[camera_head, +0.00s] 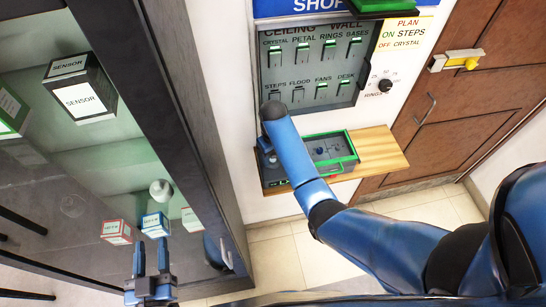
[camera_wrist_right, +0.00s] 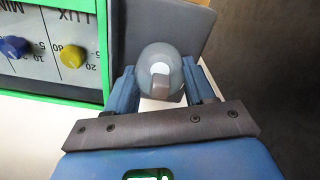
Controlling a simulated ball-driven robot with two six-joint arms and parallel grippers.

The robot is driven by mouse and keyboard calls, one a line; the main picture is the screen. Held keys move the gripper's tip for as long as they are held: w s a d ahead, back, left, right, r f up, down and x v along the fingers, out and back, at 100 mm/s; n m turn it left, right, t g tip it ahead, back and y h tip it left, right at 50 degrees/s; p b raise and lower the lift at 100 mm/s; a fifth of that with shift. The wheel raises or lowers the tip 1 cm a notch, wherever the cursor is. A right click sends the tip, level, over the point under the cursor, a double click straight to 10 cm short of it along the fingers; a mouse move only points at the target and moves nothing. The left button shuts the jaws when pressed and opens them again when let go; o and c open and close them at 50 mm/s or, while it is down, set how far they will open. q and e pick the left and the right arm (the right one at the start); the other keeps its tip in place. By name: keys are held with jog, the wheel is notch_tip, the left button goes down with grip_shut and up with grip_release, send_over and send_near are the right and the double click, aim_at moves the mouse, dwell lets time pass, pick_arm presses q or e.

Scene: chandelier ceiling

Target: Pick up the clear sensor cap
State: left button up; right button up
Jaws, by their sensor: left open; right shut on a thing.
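In the right wrist view a translucent grey, dome-shaped cap (camera_wrist_right: 160,62) with a pale patch sits between the fingers of my right gripper (camera_wrist_right: 159,78), which is shut on it. In the head view my right arm reaches to the wooden shelf, and the cap is not clearly seen there. My left gripper (camera_head: 151,245) is open and empty, fingers pointing up the picture, in front of the glass cabinet. A pale round dome (camera_head: 160,190) shows in the cabinet, above a small blue-and-white box (camera_head: 155,224).
The wooden shelf (camera_head: 380,150) holds a green-framed device (camera_head: 335,148); blue and yellow knobs show beside the right gripper. A switch panel (camera_head: 310,65) hangs above. The dark cabinet post (camera_head: 165,110) stands between my arms. Sensor boxes (camera_head: 80,92) are in the cabinet.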

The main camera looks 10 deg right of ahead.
jog(key=shift+w, duration=0.2)
